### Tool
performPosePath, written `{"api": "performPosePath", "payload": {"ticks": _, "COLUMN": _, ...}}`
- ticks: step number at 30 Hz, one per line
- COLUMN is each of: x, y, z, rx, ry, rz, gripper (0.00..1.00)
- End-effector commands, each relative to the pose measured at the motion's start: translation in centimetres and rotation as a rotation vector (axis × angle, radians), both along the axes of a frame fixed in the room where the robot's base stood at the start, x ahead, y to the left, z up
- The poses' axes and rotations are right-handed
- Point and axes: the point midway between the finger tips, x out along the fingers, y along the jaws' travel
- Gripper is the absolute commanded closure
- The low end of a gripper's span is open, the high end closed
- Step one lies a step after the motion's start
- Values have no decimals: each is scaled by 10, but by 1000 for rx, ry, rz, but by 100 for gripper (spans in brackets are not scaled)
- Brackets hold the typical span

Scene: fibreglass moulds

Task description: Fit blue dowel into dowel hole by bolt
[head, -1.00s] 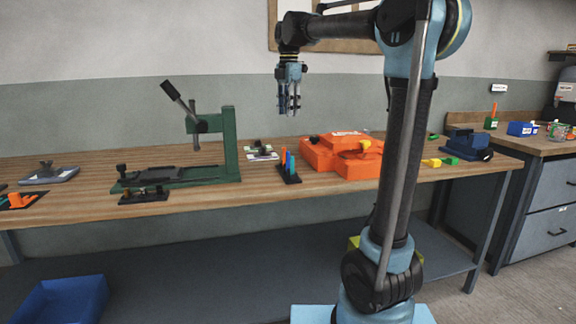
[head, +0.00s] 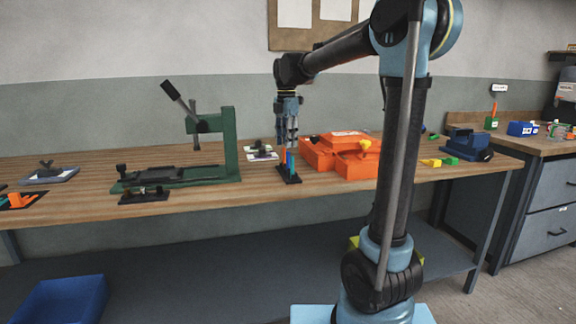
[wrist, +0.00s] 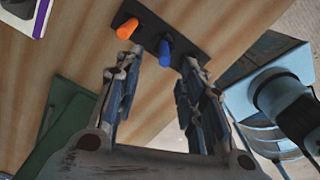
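The blue dowel (head: 290,162) stands upright in a small black holder (head: 290,180) on the workbench, beside an orange dowel. In the wrist view the blue dowel (wrist: 165,54) and the orange dowel (wrist: 127,29) rise from the black holder (wrist: 150,23). My gripper (head: 287,145) points down just above the holder. In the wrist view its two fingers (wrist: 160,62) are apart, with the blue dowel's end in the gap between them, not clasped. The orange mould (head: 340,158) lies just right of the holder. I cannot make out a dowel hole or bolt on it.
A green press (head: 228,145) with a raised lever stands left of the holder. A small plate with white and purple parts (head: 262,152) lies behind. A blue vise (head: 468,143) and small yellow and green blocks stand at the right. The bench front by the holder is clear.

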Motion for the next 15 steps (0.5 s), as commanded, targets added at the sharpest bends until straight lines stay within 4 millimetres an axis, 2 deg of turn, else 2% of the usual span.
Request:
{"api": "performPosePath", "payload": {"ticks": 5, "x": 0, "y": -2, "z": -11, "rx": 0, "ry": 0, "rz": 0, "gripper": 64}}
{"api": "performPosePath", "payload": {"ticks": 15, "x": -2, "y": -6, "z": -51, "rx": 0, "ry": 0, "rz": 0, "gripper": 64}}
